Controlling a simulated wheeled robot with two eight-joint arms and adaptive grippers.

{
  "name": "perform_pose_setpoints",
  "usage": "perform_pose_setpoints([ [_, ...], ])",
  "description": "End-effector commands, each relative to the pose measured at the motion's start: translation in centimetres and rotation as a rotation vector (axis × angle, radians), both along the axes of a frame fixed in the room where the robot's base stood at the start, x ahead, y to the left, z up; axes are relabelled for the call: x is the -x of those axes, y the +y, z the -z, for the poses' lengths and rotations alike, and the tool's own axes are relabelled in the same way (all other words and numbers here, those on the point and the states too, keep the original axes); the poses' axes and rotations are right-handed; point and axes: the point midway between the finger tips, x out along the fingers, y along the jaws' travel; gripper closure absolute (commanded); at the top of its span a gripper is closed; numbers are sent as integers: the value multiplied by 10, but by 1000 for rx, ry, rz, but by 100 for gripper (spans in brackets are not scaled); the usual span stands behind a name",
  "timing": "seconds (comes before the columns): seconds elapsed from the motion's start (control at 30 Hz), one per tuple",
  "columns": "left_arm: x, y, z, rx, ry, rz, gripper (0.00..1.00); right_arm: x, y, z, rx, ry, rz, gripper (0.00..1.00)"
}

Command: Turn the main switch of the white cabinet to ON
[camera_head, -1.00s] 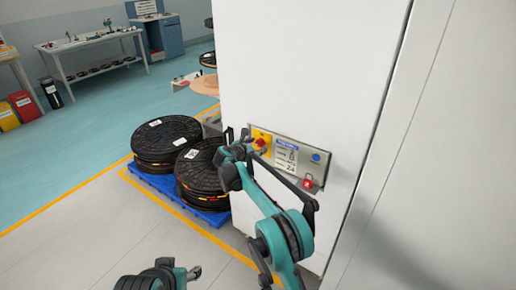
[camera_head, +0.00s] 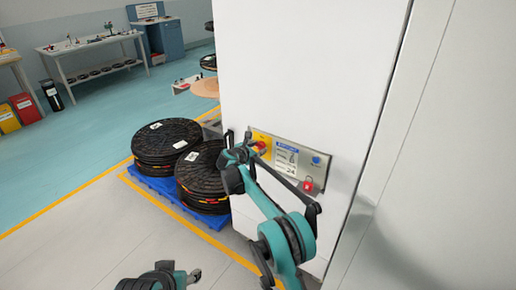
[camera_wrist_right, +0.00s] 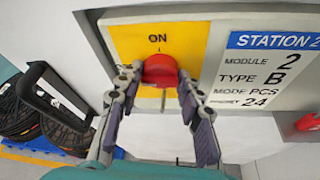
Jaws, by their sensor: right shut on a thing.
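The white cabinet (camera_head: 300,70) has a grey panel with a yellow plate (camera_wrist_right: 125,42) at its left end. The red main switch knob (camera_wrist_right: 160,69) sits on this plate, below the printed word ON; a small part of it also shows in the head view (camera_head: 263,147). My right gripper (camera_wrist_right: 158,80) has one finger on each side of the knob and is shut on it. In the head view my right gripper (camera_head: 251,147) partly covers the switch. I cannot tell which way the knob points. My left gripper (camera_head: 192,276) is low in the head view, away from the panel; its jaws are unclear.
The panel also has a station label (camera_wrist_right: 270,40), a blue button (camera_head: 316,160) and a red padlock-like part (camera_head: 308,184). A black handle (camera_wrist_right: 55,100) stands out left of the panel. Black reels (camera_head: 166,138) sit on a blue pallet (camera_head: 160,184) to the left.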

Motion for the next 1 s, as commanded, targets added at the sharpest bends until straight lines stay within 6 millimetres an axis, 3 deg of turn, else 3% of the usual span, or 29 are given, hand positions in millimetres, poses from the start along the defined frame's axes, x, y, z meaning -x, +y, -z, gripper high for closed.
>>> perform_pose_setpoints([
  [0.6, 0, 0, -7, 0, 0, 0, 46, 2, -2, 2, -342, -249, 0, 93],
  [1.0, 0, 0, -6, 0, 0, 0, 46, 2, -3, 2, -440, -320, 0, 93],
])
